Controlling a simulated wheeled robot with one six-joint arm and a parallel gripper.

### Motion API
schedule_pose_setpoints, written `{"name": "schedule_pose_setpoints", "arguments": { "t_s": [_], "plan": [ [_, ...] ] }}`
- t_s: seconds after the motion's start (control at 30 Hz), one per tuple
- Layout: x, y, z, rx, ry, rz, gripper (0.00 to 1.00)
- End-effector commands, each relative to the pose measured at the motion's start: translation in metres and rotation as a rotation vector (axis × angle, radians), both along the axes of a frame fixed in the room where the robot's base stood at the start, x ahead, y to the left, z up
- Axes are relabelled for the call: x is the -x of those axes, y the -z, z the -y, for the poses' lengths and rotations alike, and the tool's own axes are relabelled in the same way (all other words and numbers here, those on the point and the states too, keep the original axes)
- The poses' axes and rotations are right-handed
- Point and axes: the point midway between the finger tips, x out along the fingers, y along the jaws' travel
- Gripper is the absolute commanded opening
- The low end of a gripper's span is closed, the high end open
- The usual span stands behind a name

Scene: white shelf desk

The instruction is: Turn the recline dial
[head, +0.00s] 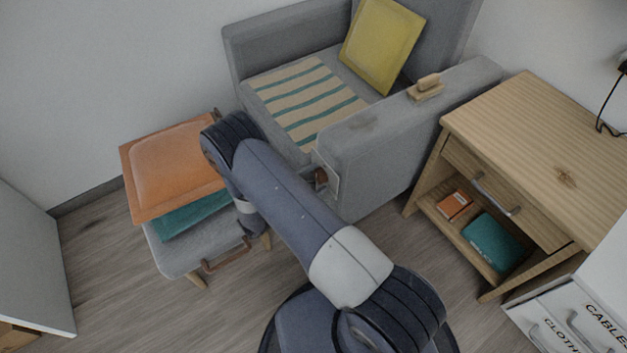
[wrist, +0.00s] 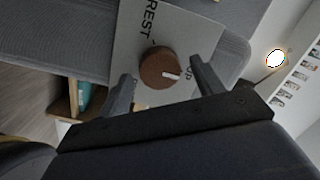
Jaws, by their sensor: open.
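The recline dial is a round brown knob (wrist: 160,68) with a white pointer mark. It sits on a pale plate (wrist: 128,50) lettered "REST" and "UP". The pointer is turned toward the "UP" side. In the head view the dial (head: 321,177) shows on the front end of the grey armchair's (head: 365,150) near arm, partly behind my arm. My gripper (wrist: 158,78) is open in the wrist view, with one finger on each side of the dial. I cannot tell whether either finger touches it.
A wooden side table (head: 540,140) with a drawer and an open shelf stands right of the armchair. A grey stool (head: 185,255) with an orange cushion (head: 175,165) stands to the left. A white cabinet (head: 575,315) is at lower right. Wood floor shows at lower left.

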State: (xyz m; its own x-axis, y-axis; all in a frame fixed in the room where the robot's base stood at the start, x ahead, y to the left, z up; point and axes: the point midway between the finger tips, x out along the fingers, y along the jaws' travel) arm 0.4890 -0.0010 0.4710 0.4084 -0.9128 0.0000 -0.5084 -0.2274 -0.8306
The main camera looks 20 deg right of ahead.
Motion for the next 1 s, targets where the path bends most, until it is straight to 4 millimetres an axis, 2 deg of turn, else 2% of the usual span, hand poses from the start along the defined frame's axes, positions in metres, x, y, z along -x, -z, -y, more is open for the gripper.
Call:
{"name": "schedule_pose_setpoints", "arguments": {
  "t_s": [0.07, 0.57, 1.0],
  "plan": [
    [0.0000, -0.0001, -0.0002, 0.000, 0.000, 0.000, 0.61],
    [0.0002, 0.0001, -0.0003, 0.000, 0.000, 0.000, 0.20],
    [0.0001, 0.0028, -0.0004, -0.030, 0.000, 0.088, 0.19]
  ]
}}
